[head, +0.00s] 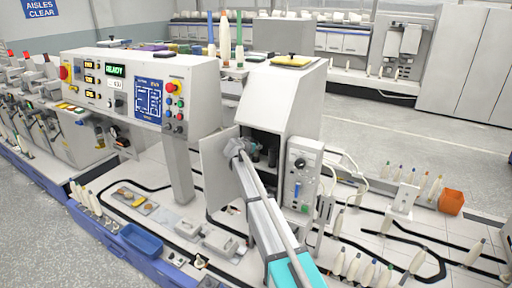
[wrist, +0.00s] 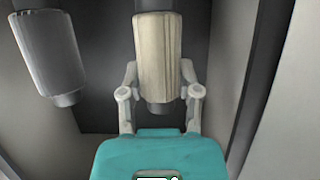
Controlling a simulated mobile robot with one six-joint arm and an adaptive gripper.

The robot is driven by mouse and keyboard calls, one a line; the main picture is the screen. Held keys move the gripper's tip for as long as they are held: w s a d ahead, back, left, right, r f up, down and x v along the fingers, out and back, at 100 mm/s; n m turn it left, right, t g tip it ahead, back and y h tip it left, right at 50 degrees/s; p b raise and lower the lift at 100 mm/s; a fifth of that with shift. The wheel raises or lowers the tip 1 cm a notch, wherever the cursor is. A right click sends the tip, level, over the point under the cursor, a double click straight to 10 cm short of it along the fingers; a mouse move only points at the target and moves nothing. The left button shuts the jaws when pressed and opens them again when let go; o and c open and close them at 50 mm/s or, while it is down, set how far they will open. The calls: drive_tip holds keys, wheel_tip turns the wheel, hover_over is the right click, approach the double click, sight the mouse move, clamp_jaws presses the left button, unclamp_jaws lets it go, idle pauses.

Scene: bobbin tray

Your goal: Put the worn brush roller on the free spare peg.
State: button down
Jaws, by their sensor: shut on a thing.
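In the wrist view my gripper (wrist: 159,82) is shut on a pale, streaked cream roller (wrist: 158,48), which looks like the worn brush roller. One finger is on each side of it, and a short dark stub shows at its lower end. A grey, smooth roller (wrist: 48,50) hangs to the left, apart from my gripper. In the head view my arm reaches into the open housing (head: 293,103), and the held roller is hidden there. A dark cylinder (head: 272,157) shows inside the opening. I cannot make out a free spare peg in either view.
The housing's open door (head: 217,168) stands left of my arm, and a control box (head: 301,170) stands close on the right. In the wrist view a pale wall (wrist: 232,60) is near on the right. A blue tray (head: 140,240) lies at the lower left.

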drive_tip(key=shift+f+b, duration=0.3)
drive_tip(key=shift+f, duration=0.05)
idle(0.5)
drive_tip(key=shift+c, duration=1.1)
unclamp_jaws()
drive_tip(key=shift+r, duration=0.2)
wheel_tip(320, 180, up, 6)
drive_tip(key=p, duration=0.6)
drive_tip(key=shift+r+p, duration=0.15)
drive_tip(key=shift+p, duration=0.2)
drive_tip(key=s+a, duration=0.8)
drive_tip(key=s, duration=0.4)
drive_tip(key=s+d+f+m+g+h+b, duration=0.1)
drive_tip(key=s+d, duration=0.1)
drive_tip(key=s, duration=0.4)
drive_tip(key=s+d+f+m+g+h+b, duration=0.1)
drive_tip(key=s+d+f+b, duration=0.1)
drive_tip(key=s, duration=0.3)
wheel_tip(320, 180, down, 10)
drive_tip(key=b, duration=1)
drive_tip(key=shift+a, duration=0.25)
